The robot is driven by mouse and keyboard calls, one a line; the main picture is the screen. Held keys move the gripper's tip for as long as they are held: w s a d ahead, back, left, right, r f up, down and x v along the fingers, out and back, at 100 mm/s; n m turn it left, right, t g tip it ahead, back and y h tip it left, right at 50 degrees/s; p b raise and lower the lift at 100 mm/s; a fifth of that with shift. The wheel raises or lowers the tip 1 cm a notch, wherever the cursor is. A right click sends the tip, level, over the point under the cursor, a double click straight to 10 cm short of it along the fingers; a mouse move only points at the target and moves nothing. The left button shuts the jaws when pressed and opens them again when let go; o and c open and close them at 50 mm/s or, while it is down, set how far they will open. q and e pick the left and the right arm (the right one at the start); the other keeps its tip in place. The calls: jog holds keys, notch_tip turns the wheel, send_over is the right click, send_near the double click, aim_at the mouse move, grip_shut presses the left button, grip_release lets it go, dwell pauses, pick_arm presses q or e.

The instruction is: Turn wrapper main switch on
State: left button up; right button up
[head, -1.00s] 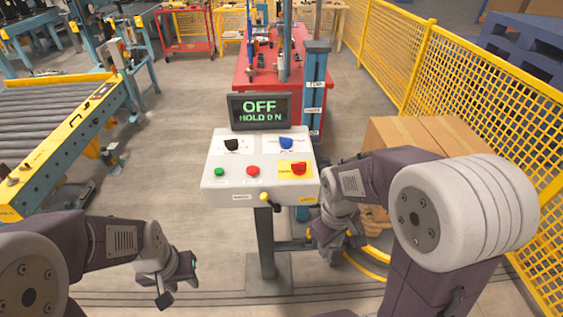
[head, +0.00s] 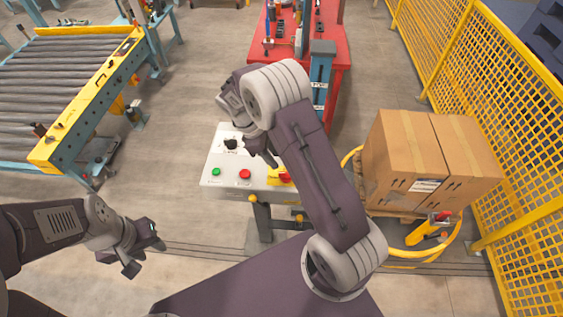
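The control box (head: 220,160) is a light grey sloped panel on a post at the centre. It carries a black knob (head: 231,144), a green button (head: 216,171), a red button (head: 244,174) and a red rotary switch (head: 285,178) on a yellow plate, partly covered by my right arm. The blue knob and the display are hidden behind that arm. My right gripper (head: 262,150) hangs over the upper middle of the panel, right of the black knob; its finger gap and any contact are unclear. My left gripper (head: 142,257) is open and empty, low at left, away from the box.
A roller conveyor (head: 75,80) with a yellow rail stands at left. A red table (head: 342,50) and a blue post (head: 320,75) are behind the box. Cardboard boxes (head: 405,150) on a pallet stand at right, beside a yellow mesh fence (head: 510,110).

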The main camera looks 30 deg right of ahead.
jog(key=p+x, duration=0.2)
jog(key=x, duration=0.6)
jog(key=shift+d+f+p, duration=0.15)
jog(key=shift+d+p, duration=0.1)
jog(key=shift+p, duration=0.15)
jog(key=shift+s+f, duration=0.1)
jog(key=shift+f, duration=0.4)
jog(key=shift+d, duration=0.1)
grip_shut()
